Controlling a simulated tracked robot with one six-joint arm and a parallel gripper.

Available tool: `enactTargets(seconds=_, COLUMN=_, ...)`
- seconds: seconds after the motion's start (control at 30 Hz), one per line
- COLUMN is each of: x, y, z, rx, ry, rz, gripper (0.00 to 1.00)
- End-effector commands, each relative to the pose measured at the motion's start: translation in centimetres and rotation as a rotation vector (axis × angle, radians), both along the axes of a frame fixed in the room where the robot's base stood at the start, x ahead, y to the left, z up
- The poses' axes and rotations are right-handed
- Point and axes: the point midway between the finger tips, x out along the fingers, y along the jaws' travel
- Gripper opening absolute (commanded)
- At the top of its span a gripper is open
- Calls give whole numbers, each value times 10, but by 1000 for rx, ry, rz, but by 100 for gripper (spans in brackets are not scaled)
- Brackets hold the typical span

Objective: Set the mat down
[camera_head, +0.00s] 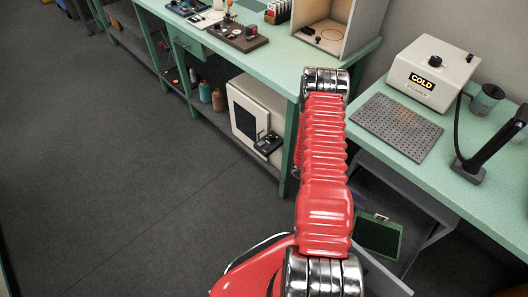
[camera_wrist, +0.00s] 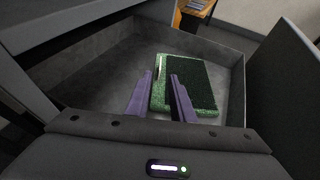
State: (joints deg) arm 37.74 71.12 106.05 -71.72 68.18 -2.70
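A flat green mat with a darker top (camera_wrist: 200,85) shows in the wrist view inside a grey open drawer. In the head view a dark green panel (camera_head: 378,236) below the right bench looks like the same mat. My gripper (camera_wrist: 161,74) has two purple fingers in the wrist view, parted on either side of the mat's left rim. The right finger covers part of the mat. The frames do not show whether the fingers press on the rim or whether the mat touches the drawer floor.
The drawer (camera_wrist: 105,75) has high walls around the mat. On the right bench stand a perforated grey plate (camera_head: 400,127), a box labelled COLD (camera_head: 434,72) and a black-armed device (camera_head: 490,140). The floor at left is clear.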

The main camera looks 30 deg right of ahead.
Motion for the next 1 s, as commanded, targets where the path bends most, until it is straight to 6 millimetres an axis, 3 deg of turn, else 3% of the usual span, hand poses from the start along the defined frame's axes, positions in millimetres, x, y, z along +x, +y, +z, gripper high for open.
enactTargets(seconds=0.17, x=18, y=2, z=24, rx=-23, ry=-48, rz=-16, gripper=22)
enactTargets(seconds=0.47, x=64, y=20, z=92, rx=-71, ry=-199, rz=-72, gripper=22)
enactTargets(seconds=1.0, x=124, y=82, z=203, rx=-101, ry=-501, rz=-165, gripper=22)
